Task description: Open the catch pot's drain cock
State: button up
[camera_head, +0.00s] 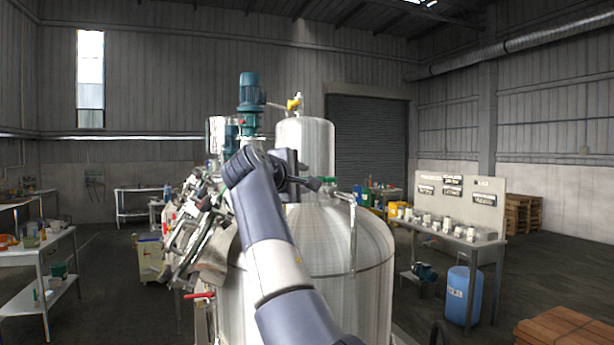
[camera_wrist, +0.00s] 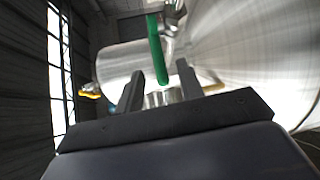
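A green lever (camera_wrist: 158,50) runs down the wrist view, with its lower end between my gripper's fingers. Steel fittings (camera_wrist: 172,12) show beside its upper end. A small patch of the lever (camera_head: 328,180) shows in the head view, just below a domed steel vessel (camera_head: 318,145) that looks like the catch pot. This vessel also shows in the wrist view (camera_wrist: 118,62). My gripper (camera_wrist: 160,86) is open, with a finger on each side of the lever and visible gaps. In the head view my gripper (camera_head: 312,184) is partly hidden by my wrist.
A large steel tank (camera_head: 345,245) stands close under my arm, with a thin vertical pipe (camera_head: 353,238) on its right. A yellow-handled valve (camera_head: 293,103) tops the smaller vessel. A red lever (camera_head: 199,295) is low left. A bench (camera_head: 440,232) and blue drum (camera_head: 463,296) stand right.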

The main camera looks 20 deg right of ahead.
jog(key=shift+p+x, duration=0.5)
jog(key=shift+x, duration=1.55)
jog(key=shift+c, duration=0.3)
grip_shut()
